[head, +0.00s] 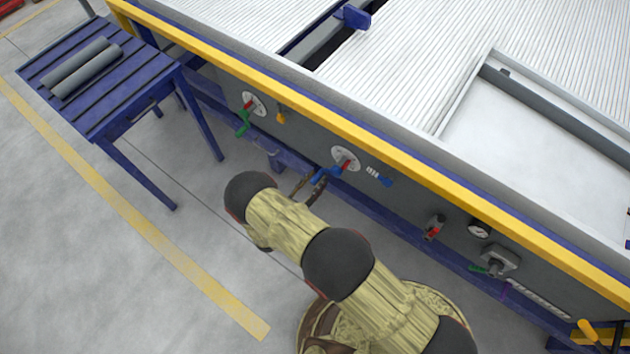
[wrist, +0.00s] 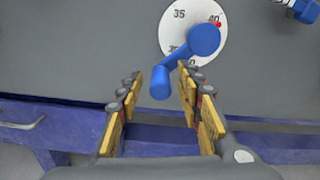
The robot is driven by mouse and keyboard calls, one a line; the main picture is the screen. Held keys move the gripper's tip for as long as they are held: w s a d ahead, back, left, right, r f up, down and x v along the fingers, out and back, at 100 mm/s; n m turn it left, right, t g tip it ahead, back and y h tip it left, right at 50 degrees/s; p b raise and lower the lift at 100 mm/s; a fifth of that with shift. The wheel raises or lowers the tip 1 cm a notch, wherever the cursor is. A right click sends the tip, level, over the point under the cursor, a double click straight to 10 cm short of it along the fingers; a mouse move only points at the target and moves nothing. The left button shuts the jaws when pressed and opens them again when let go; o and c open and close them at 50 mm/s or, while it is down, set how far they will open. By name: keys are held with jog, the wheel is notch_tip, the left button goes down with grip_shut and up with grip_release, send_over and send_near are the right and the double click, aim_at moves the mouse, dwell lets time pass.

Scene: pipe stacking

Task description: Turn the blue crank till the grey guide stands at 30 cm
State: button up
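The blue crank (wrist: 173,67) sits on a white dial (wrist: 172,33) on the grey machine panel. Its handle end hangs to the lower left, between the fingers of my gripper (wrist: 160,92). The fingers are open with gaps showing beside the handle. A red mark on the dial stands close to a partly hidden number that looks like 40; 35 is readable at upper left. In the head view the crank (head: 321,175) is partly covered by my gripper (head: 307,187). A grey bar (head: 560,108) lies on the table top at right; I cannot tell if it is the guide.
A green crank (head: 242,124) with its own dial is left on the panel. A small blue handle (head: 387,181) is close to the right. A valve (head: 433,226) and gauge (head: 480,229) are farther right. A blue rack (head: 135,130) holds grey pipes (head: 90,66).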

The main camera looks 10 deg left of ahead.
jog(key=c, duration=0.3)
grip_shut()
dwell(0.7)
